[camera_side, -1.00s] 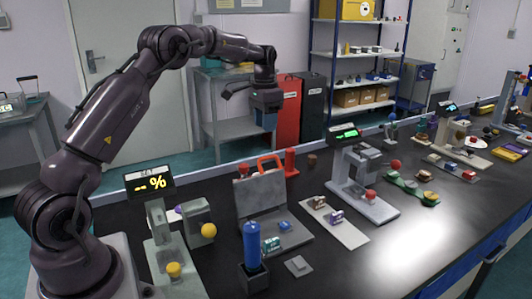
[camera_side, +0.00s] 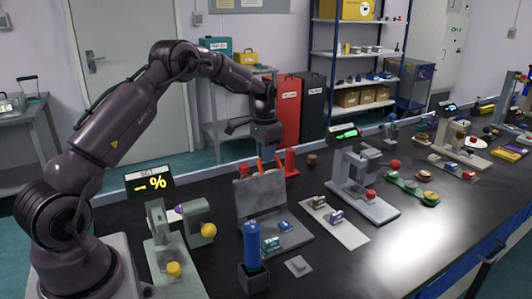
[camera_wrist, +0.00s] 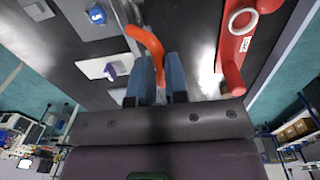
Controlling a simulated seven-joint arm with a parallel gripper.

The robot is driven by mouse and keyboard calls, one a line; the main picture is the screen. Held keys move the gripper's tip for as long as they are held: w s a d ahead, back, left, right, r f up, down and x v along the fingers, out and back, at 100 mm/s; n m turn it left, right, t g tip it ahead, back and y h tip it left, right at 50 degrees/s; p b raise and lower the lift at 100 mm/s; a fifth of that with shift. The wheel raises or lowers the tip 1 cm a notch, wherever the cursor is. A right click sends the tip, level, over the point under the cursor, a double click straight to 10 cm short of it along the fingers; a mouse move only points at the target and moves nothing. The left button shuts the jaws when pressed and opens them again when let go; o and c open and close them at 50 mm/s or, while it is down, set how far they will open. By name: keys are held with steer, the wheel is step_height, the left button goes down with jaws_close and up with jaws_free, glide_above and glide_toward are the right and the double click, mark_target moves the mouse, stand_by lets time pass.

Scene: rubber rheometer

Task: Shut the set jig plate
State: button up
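The set jig has a grey base (camera_side: 292,241) lying flat on the dark bench and a grey plate (camera_side: 262,195) standing nearly upright at its back. An orange-red handle (camera_side: 260,163) sits on the plate's top edge. My gripper (camera_side: 269,155) points down at the handle from above. In the wrist view its two blue fingers (camera_wrist: 162,78) are apart, and the handle (camera_wrist: 148,42) runs down to the gap between them. I cannot tell whether either finger touches it. A teal block (camera_side: 271,243) and a blue block (camera_side: 285,226) sit on the base.
A red post (camera_side: 291,162) stands close to the right of the handle. A blue cylinder (camera_side: 251,240) in a dark holder stands in front of the jig. A grey press (camera_side: 360,185) is to the right, and a percent display (camera_side: 150,183) to the left.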

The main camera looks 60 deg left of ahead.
jaws_close()
